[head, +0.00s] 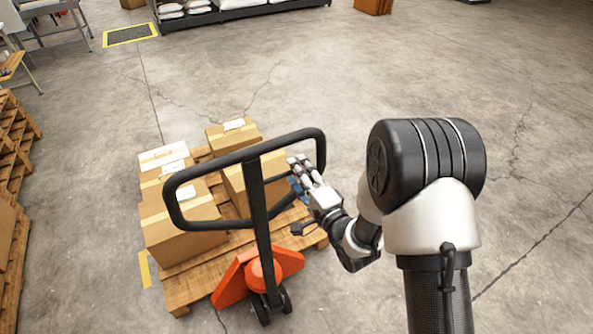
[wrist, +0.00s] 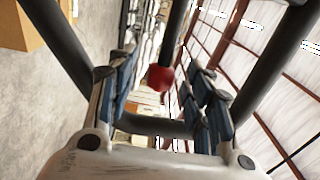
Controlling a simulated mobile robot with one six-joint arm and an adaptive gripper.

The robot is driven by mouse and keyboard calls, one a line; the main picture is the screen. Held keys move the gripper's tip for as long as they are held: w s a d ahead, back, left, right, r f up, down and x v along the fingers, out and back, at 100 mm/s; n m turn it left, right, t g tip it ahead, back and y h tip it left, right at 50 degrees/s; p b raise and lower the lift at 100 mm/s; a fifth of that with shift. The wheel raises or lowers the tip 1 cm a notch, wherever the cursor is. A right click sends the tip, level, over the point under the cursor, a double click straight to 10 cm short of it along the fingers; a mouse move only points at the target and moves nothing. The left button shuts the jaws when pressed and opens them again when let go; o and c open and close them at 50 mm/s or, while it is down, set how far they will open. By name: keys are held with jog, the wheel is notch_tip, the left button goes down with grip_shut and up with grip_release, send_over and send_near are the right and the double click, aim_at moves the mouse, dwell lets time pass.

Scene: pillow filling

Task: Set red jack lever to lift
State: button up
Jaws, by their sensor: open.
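The pallet jack has a black loop handle (head: 254,150) on an upright black post and an orange-red base (head: 262,272). In the wrist view, the red lever knob (wrist: 160,78) shows near the middle, in front of a dark bar. My gripper (head: 298,178) is at the right side of the loop handle, with its blue-padded fingers apart. In the wrist view, my gripper (wrist: 161,68) has one finger pad on each side of the knob in the picture, with gaps between. I cannot tell how deep the knob sits between them. I cannot make out the red lever in the head view.
Cardboard boxes (head: 180,222) sit on a wooden pallet (head: 190,288) behind the handle. The handle tubes (wrist: 62,45) run close on both sides of my gripper. Stacked pallets (head: 14,150) stand at the left edge. The concrete floor at right is clear.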

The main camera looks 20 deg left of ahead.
jog(key=shift+x, duration=0.8)
jog(key=shift+c, duration=0.4)
jog(key=c, duration=0.9)
jog(key=shift+f, duration=0.1)
